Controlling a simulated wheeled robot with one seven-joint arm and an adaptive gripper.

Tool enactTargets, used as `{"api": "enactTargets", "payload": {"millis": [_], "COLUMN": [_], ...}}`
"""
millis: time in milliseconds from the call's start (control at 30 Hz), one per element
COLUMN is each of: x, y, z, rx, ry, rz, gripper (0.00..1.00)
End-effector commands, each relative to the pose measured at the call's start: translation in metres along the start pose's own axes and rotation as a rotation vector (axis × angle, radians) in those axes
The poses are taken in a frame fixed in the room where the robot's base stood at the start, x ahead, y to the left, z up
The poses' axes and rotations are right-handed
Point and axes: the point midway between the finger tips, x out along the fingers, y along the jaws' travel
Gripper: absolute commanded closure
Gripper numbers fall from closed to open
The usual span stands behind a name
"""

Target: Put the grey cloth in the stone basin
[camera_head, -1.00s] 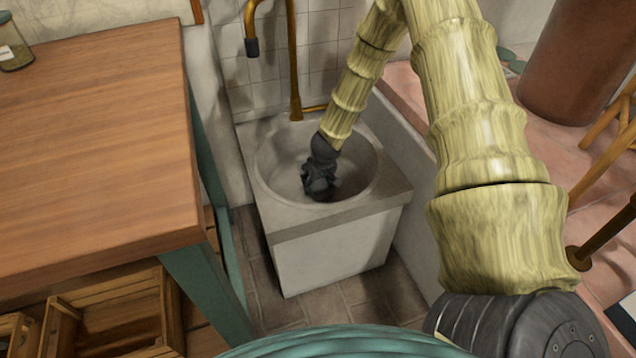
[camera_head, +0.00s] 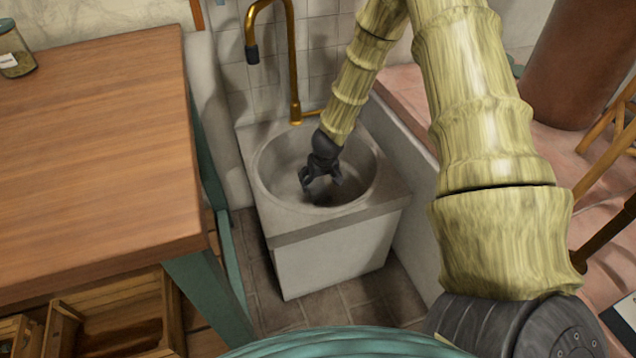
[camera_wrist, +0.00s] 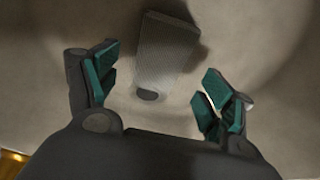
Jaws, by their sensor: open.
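The stone basin (camera_head: 285,222) stands below a brass tap, a square block with a round bowl. My gripper (camera_head: 320,186) points down inside the bowl. In the wrist view my gripper (camera_wrist: 160,84) is open, its green-padded fingers wide apart with nothing clamped between them. A grey, textured, roughly rectangular piece that looks like the grey cloth (camera_wrist: 168,52) lies against the pale bowl surface beyond the fingers, apart from both. A dark oval shows at its near end; I cannot tell what it is. In the head view I cannot make out the cloth.
The brass tap (camera_head: 294,70) rises behind the basin. A wooden table (camera_head: 90,150) with a glass jar (camera_head: 15,55) is on the left, with wooden crates (camera_head: 110,315) below. A low pale wall borders the basin's right side.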

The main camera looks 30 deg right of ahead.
Motion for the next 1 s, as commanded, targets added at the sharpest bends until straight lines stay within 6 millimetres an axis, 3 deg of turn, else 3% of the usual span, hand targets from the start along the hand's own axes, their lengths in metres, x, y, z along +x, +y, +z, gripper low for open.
{"api": "enactTargets", "payload": {"millis": [100, 400, 1000], "x": [-0.027, -0.068, -0.078], "y": [-0.001, 0.000, 0.000], "z": [-0.001, -0.001, 0.000], "rx": [-0.002, -0.001, 0.000], "ry": [0.000, 0.000, -0.001], "rz": [-0.001, 0.000, -0.001], "gripper": [0.18, 0.18, 0.18]}}
